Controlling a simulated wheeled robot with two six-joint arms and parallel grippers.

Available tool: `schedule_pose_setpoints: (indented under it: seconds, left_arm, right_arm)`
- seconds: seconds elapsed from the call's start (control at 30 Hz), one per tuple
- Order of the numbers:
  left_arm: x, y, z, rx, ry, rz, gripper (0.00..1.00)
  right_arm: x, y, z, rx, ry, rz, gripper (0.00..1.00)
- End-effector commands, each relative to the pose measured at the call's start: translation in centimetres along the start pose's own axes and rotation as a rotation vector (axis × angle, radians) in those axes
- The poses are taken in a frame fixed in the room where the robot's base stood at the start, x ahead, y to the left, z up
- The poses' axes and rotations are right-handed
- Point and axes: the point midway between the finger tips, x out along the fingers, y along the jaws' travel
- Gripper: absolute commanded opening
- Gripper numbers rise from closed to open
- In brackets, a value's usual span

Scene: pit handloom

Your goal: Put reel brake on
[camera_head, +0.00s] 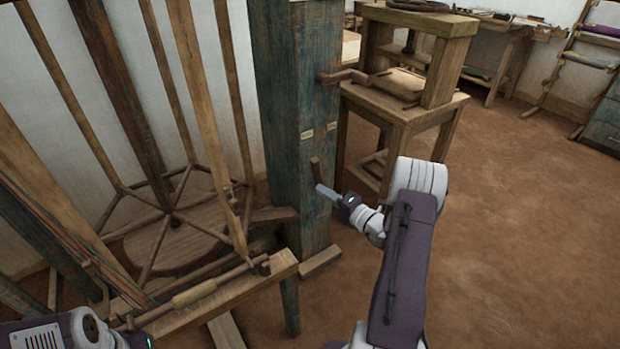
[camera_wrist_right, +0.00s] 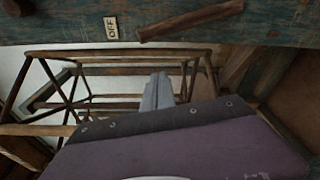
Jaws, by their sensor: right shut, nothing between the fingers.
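The brake lever, a short brown wooden bar, is on the teal post (camera_head: 290,90). In the head view the lever (camera_head: 315,168) stands near upright below two small pale labels. In the right wrist view the lever (camera_wrist_right: 190,20) lies slanted on the post (camera_wrist_right: 75,25), its end close to a plate reading OFF (camera_wrist_right: 111,28). My right gripper (camera_head: 322,190) is shut and empty, its tips just below the lever in the head view; I cannot tell whether they touch. The gripper (camera_wrist_right: 160,80) also shows in the wrist view. Only part of my left arm shows, not its gripper.
The spoked wooden reel (camera_head: 170,215) stands left of the post, with a wooden rail (camera_head: 215,298) in front. A wooden peg (camera_head: 345,76) juts from the post higher up. A wooden stand (camera_head: 420,115) is behind right. The floor at right is clear.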

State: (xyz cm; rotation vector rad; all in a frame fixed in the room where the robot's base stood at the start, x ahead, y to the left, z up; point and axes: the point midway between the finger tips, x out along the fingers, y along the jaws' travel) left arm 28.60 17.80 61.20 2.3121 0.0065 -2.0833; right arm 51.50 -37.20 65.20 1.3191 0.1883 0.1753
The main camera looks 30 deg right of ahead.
Motion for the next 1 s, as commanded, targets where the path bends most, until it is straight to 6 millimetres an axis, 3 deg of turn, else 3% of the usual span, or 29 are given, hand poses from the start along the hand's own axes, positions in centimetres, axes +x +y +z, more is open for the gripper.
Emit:
schedule_pose_setpoints:
  seconds: [0.27,0.7,0.8,1.0]
  left_arm:
    - [0.4,0.0,0.0,0.000,0.000,0.000,0.36]
    - [3.8,-0.1,0.4,0.000,0.000,0.000,0.36]
    - [4.4,-0.1,0.5,0.000,0.000,0.000,0.36]
    - [4.9,-0.1,0.5,0.000,0.000,0.000,0.36]
  right_arm:
    - [0.9,-0.1,-0.2,-0.005,0.007,-0.001,0.00]
    - [10.1,-0.2,-0.4,-0.008,0.009,0.002,0.00]
    - [9.6,-0.2,1.4,-0.007,0.001,0.000,0.00]
    - [8.9,0.0,3.3,-0.005,0.005,-0.002,0.00]
